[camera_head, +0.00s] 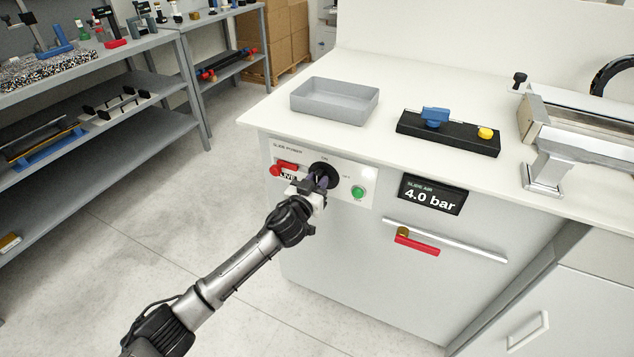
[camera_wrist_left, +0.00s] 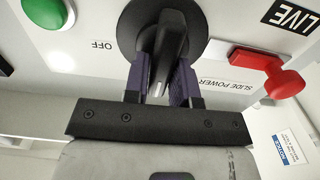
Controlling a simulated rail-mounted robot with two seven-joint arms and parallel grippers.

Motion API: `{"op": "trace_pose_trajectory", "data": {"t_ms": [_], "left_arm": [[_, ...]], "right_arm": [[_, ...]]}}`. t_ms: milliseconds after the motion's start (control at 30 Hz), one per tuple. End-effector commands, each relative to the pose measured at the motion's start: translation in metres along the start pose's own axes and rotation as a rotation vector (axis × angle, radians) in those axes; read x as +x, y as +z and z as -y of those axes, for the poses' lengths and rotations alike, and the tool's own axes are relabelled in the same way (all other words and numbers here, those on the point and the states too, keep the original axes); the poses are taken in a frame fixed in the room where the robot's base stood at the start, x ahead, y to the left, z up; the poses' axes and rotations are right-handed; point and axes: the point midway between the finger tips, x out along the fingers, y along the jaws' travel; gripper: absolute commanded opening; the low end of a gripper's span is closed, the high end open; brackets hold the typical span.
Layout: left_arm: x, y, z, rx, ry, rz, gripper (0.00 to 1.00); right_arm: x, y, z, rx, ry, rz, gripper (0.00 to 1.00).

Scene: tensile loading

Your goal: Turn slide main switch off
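The slide main switch is a black rotary knob on a round black plate (camera_head: 325,170), on the white SLIDE POWER panel (camera_head: 350,192) at the cabinet's front. My left gripper (camera_head: 318,185) is at the knob. In the left wrist view, its two purple fingers (camera_wrist_left: 160,82) straddle the knob's raised handle (camera_wrist_left: 172,40) and appear to press on both sides. The handle runs nearly upright in this upside-down view, not toward the OFF label (camera_wrist_left: 103,45). The ON label shows above the plate in the head view. A small display (camera_head: 288,175) reads LIVE. My right gripper is out of view.
A red knob (camera_head: 276,171) and a green button (camera_head: 358,193) flank the switch. A 4.0 bar display (camera_head: 431,195) and a rail handle with a red tag (camera_head: 417,246) are to the right. A grey tray (camera_head: 333,108) stands on the worktop above.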

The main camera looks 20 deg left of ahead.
Motion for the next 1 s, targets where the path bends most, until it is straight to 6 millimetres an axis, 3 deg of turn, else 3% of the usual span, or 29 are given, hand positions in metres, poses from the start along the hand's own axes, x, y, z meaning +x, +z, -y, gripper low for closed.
{"op": "trace_pose_trajectory", "data": {"t_ms": [233, 633, 1000], "left_arm": [[0.000, 0.000, 0.000, 0.000, 0.000, 0.000, 0.01], [0.000, -0.002, -0.001, 0.071, -0.001, 0.000, 0.00], [0.000, -0.003, -0.005, 0.380, 0.000, 0.001, 0.00]], "right_arm": [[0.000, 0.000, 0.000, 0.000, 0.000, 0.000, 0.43], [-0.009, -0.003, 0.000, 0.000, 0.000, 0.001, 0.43], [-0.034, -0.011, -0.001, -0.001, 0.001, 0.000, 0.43]]}}
